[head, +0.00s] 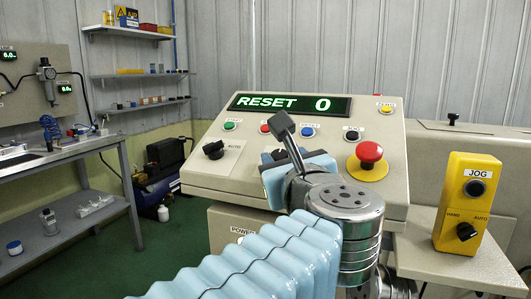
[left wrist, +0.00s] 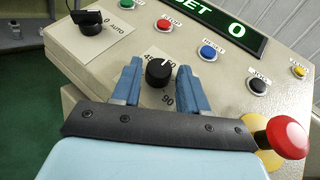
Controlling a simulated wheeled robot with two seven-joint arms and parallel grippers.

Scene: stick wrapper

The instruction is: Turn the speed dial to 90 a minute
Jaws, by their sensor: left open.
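The speed dial (left wrist: 160,72) is a round black knob on a pale plate on the sloped panel. Its white mark points up and slightly right, towards a partly hidden label that looks like 60. In the head view my left gripper (head: 290,160) covers the dial. My right gripper is out of view.
The display (head: 290,104) reads RESET 0. Several push buttons line the panel, with a red emergency stop (head: 369,152) at right and a black selector (head: 213,149) at left. A yellow JOG box (head: 467,203) stands on the right ledge.

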